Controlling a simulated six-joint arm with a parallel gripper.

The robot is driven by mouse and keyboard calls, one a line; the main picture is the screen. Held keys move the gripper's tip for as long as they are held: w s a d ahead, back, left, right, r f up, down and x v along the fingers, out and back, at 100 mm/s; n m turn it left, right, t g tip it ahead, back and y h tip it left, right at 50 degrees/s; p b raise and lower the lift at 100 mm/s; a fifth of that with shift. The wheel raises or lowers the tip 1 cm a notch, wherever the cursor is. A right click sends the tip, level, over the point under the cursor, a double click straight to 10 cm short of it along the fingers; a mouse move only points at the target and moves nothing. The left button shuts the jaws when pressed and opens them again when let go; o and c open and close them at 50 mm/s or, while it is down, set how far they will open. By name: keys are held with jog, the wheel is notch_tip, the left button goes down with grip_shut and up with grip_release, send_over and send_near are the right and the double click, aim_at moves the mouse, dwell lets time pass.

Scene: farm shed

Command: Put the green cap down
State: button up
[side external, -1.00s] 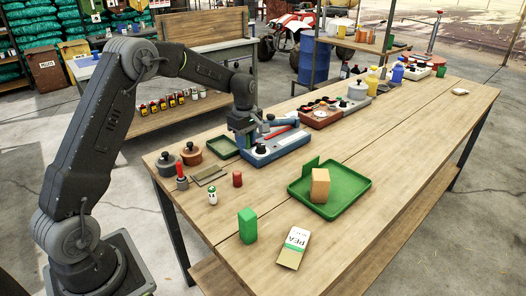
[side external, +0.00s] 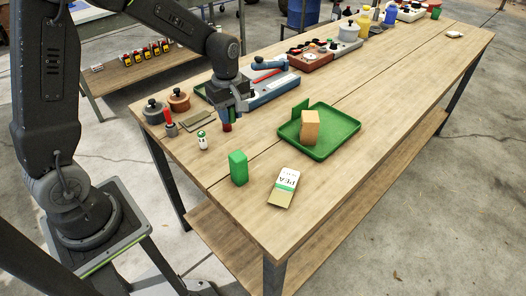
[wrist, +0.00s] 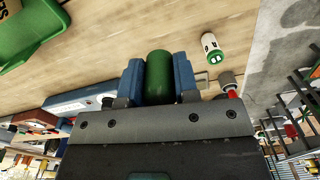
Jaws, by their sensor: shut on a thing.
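The green cap (wrist: 158,77) is a dark green rounded cylinder held between the two blue fingers of my gripper (wrist: 157,82) in the wrist view. In the side view my gripper (side external: 229,114) points down just above a small red cylinder (side external: 227,127) on the wooden table. The fingers hide the cap there, and I cannot tell whether it touches the red cylinder. The red cylinder does not show in the wrist view.
A white bottle with green marks (side external: 203,141) stands close by on the left. A green box (side external: 238,168), a pea packet (side external: 284,187) and a green tray (side external: 345,134) with a tan block (side external: 310,127) lie nearer. A blue-grey base (side external: 268,90) is behind.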

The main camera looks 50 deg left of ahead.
send_over(263, 157)
notch_tip(263, 157, down, 6)
jog(key=shift+r, duration=0.15)
jog(key=shift+f, duration=1.95)
jog(key=shift+f, duration=0.1)
jog(key=o, duration=0.9)
